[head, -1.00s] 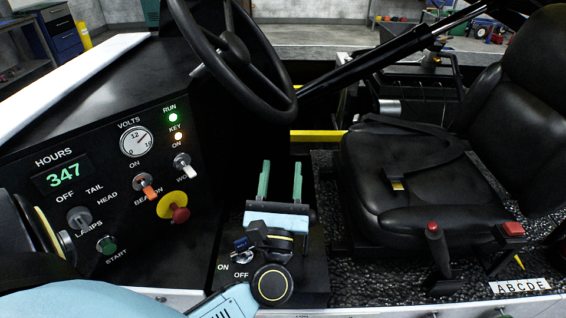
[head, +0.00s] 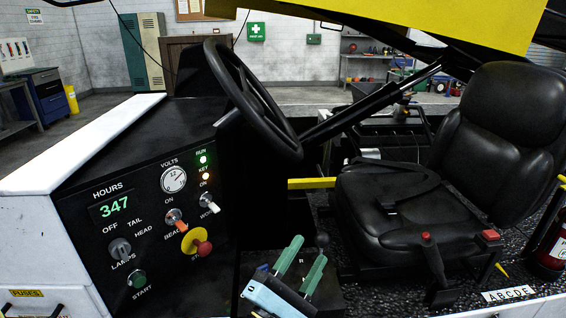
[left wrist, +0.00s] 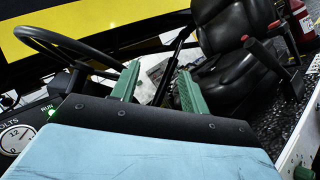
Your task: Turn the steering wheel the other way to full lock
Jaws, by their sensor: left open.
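The black steering wheel (head: 255,98) stands tilted above the dash, in front of the black seat. It also shows at the upper left of the left wrist view (left wrist: 62,45). My left gripper (head: 306,255) is low in the head view, below the wheel and right of the control panel. Its two green fingers are parted with nothing between them. In the left wrist view the fingers (left wrist: 158,85) point toward the seat, apart from the wheel rim. My right gripper is not in view.
The control panel (head: 150,215) with switches, a red stop knob (head: 203,248) and an hour display is at left. The black seat (head: 400,205) is at right, with red-topped levers (head: 428,240) before it. A yellow bar (head: 310,183) lies between wheel and seat.

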